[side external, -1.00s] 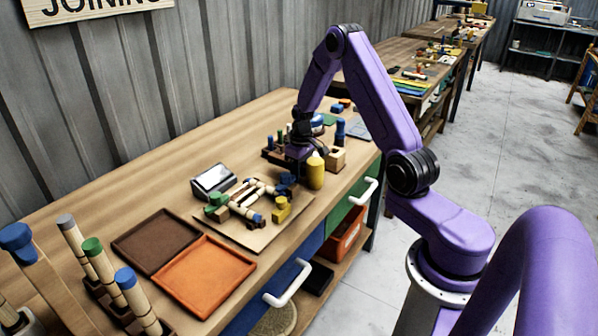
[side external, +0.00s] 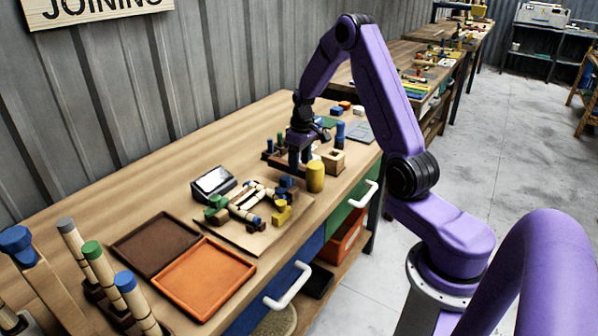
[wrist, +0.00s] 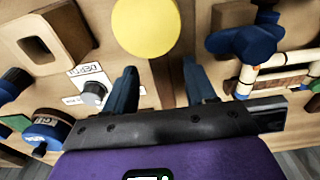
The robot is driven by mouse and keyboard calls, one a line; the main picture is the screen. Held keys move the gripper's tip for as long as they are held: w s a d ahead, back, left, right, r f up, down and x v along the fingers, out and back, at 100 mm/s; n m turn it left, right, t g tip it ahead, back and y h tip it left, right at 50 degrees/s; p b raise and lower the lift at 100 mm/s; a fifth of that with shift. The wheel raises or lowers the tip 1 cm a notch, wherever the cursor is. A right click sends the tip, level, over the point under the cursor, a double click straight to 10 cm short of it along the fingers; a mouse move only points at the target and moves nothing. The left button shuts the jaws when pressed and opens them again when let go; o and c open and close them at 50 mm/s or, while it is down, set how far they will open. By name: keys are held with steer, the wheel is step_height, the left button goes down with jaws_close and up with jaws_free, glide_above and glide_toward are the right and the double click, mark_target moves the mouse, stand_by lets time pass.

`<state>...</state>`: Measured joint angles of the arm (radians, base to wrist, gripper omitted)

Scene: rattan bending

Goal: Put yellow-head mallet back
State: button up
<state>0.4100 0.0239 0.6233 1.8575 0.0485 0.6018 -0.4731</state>
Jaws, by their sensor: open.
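A yellow cylinder (side external: 316,178), which looks like the mallet's yellow head, stands upright near the front edge of the bench. In the wrist view its round yellow top (wrist: 146,28) shows just beyond my fingertips. My gripper (side external: 300,160) is just left of and behind the yellow cylinder, pointing down. In the wrist view its two dark blue fingers (wrist: 163,82) are spread apart with nothing gripped. A brown wooden part shows below and between them; I cannot tell what it belongs to.
A light wooden block with a square hole (side external: 333,161) stands right of the yellow cylinder. A board with jointed rattan pieces (side external: 250,238) lies to the left, by a small display (side external: 213,184). Brown (side external: 150,246) and orange (side external: 205,280) trays lie nearer the camera.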

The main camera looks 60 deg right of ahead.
mark_target(300, 168)
steer(key=r, duration=0.6)
steer(key=shift+s+r, duration=0.2)
steer(key=shift+a+r, duration=0.15)
steer(key=shift+r, duration=0.05)
steer(key=s+a+r+n, duration=0.2)
steer(key=s+a+n, duration=0.15)
steer(key=a, duration=0.75)
steer(key=s+a+r+n, duration=0.3)
steer(key=s+a, duration=0.2)
steer(key=a, duration=0.5)
steer(key=s+a+n, duration=0.2)
steer(key=s+n, duration=0.1)
steer(key=s, duration=0.8)
steer(key=s+a+n, duration=0.3)
steer(key=s, duration=0.8)
steer(key=shift+s+r+g, duration=0.3)
steer(key=shift+r, duration=0.05)
steer(key=shift+o, duration=0.2)
steer(key=shift+w+a, duration=0.1)
steer(key=shift+a, duration=0.05)
